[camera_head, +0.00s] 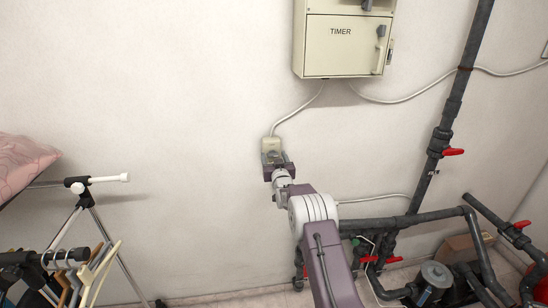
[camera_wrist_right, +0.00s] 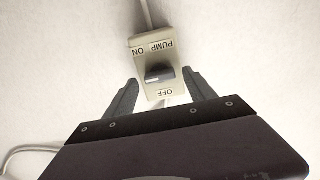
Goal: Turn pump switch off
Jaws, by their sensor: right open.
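The pump switch is a small beige box (camera_head: 271,145) on the white wall, below the timer box. In the right wrist view the switch box (camera_wrist_right: 151,52) appears upside down, with PUMP and ON labels at its top and OFF at its bottom. Its dark knob (camera_wrist_right: 160,73) sits between these labels; I cannot tell for sure which way it is set. My right gripper (camera_head: 276,161) is open at the lower part of the box. In the wrist view its fingers (camera_wrist_right: 160,86) stand on either side of the box, apart from the knob. My left gripper is out of view.
The timer box (camera_head: 343,46) hangs above, with a cable (camera_head: 299,109) running down to the switch. Grey pipes (camera_head: 455,105) with red valves fill the right side. A rack with hangers (camera_head: 87,268) stands at lower left. The wall left of the switch is clear.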

